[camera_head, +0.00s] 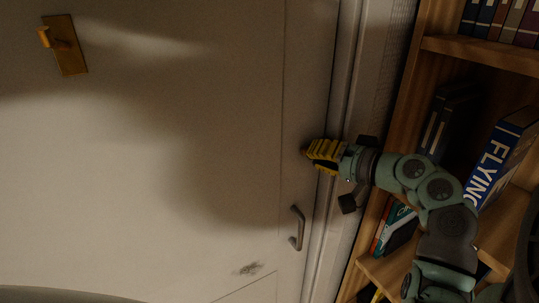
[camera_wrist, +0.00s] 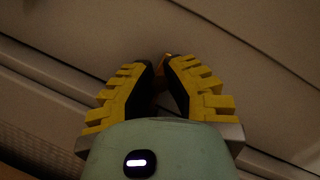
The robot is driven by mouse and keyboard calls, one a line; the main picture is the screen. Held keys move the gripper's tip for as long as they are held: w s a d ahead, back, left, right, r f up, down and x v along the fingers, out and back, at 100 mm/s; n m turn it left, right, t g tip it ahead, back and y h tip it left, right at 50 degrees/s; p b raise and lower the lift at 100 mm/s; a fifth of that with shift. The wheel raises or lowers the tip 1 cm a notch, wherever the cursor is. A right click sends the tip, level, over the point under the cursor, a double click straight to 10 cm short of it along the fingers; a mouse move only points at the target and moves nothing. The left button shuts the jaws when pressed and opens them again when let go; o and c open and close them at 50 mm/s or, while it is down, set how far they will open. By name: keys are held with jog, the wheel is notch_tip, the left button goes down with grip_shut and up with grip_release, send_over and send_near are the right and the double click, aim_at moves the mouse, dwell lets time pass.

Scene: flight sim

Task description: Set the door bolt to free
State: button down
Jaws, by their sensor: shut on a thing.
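The pale door (camera_head: 200,170) fills the left and middle of the head view. My gripper (camera_head: 312,150) has yellow ridged fingers and is against the door near its right edge. In the wrist view my gripper's fingers (camera_wrist: 163,68) converge, shut on a small part between their tips. A little orange-brown bit of it, which I take to be the door bolt (camera_wrist: 168,56), shows at the tips. The fingers hide most of the bolt, so its setting cannot be told. In the head view the bolt is hidden behind the gripper.
A grey pull handle (camera_head: 297,228) is on the door below my gripper. A brass fitting with a knob (camera_head: 66,47) is at the upper left. A wooden bookshelf (camera_head: 480,50) with several books stands close on the right, behind my arm.

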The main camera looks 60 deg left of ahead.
jog(key=shift+s+a, duration=0.15)
jog(key=shift+s, duration=1.1)
jog(key=c, duration=1)
grip_release()
jog(key=shift+w+d+r, duration=0.1)
jog(key=shift+w+d, duration=0.05)
jog(key=shift+d, duration=0.2)
jog(key=v, duration=1.1)
jog(key=shift+d+r, duration=0.1)
